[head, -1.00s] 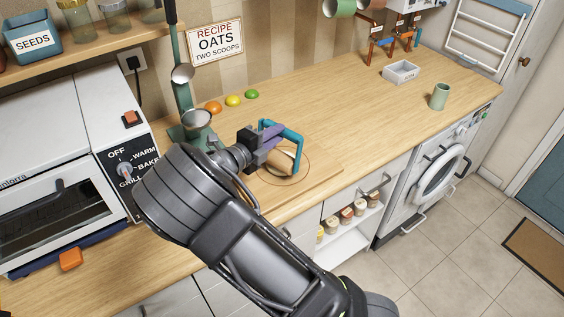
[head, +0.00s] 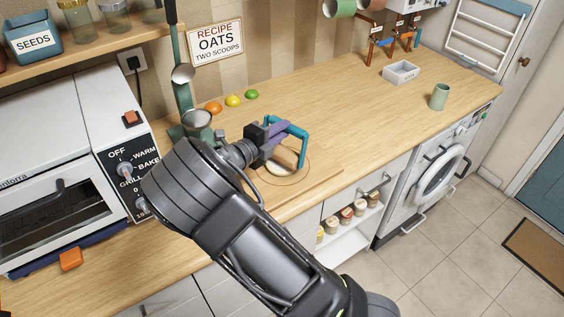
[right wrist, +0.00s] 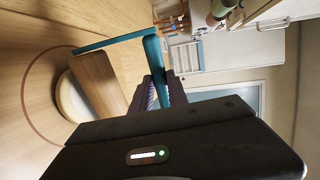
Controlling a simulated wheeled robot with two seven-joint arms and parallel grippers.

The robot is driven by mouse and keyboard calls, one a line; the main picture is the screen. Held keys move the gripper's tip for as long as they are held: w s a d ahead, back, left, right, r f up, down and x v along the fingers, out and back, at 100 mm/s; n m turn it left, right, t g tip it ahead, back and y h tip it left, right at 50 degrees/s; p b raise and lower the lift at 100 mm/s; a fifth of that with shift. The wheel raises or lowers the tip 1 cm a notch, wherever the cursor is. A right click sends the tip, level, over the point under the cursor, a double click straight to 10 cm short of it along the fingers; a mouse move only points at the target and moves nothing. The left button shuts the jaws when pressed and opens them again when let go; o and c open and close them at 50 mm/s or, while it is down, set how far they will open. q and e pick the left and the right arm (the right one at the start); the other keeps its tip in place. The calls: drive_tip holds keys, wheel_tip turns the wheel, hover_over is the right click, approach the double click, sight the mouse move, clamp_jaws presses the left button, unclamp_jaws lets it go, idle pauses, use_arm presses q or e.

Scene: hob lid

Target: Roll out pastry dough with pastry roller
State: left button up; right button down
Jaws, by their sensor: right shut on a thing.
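My right gripper (head: 280,132) is shut on the teal handle (head: 298,137) of the pastry roller. In the right wrist view the handle (right wrist: 121,39) runs out from between the purple fingers (right wrist: 147,95) to the wooden roller (right wrist: 97,82). The pale round dough (right wrist: 68,97) lies beside and partly under the roller in that picture; I cannot tell whether they touch. In the head view the dough (head: 279,166) shows below the gripper, inside a circle marked on the wooden board (head: 316,177). My left gripper is not in view.
An oven (head: 62,150) stands at the left. A green scale-like stand (head: 184,95) is behind my arm. Small orange, yellow and green fruits lie by the wall. A grey tray (head: 401,72) and green cup (head: 439,97) stand right; the counter between is clear.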

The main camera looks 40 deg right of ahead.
drive_tip(key=shift+d+f, duration=0.1)
drive_tip(key=shift+d, duration=0.05)
drive_tip(key=shift+x, duration=0.9)
drive_tip(key=shift+r, duration=0.25)
drive_tip(key=shift+x, duration=1)
drive_tip(key=shift+v, duration=1.1)
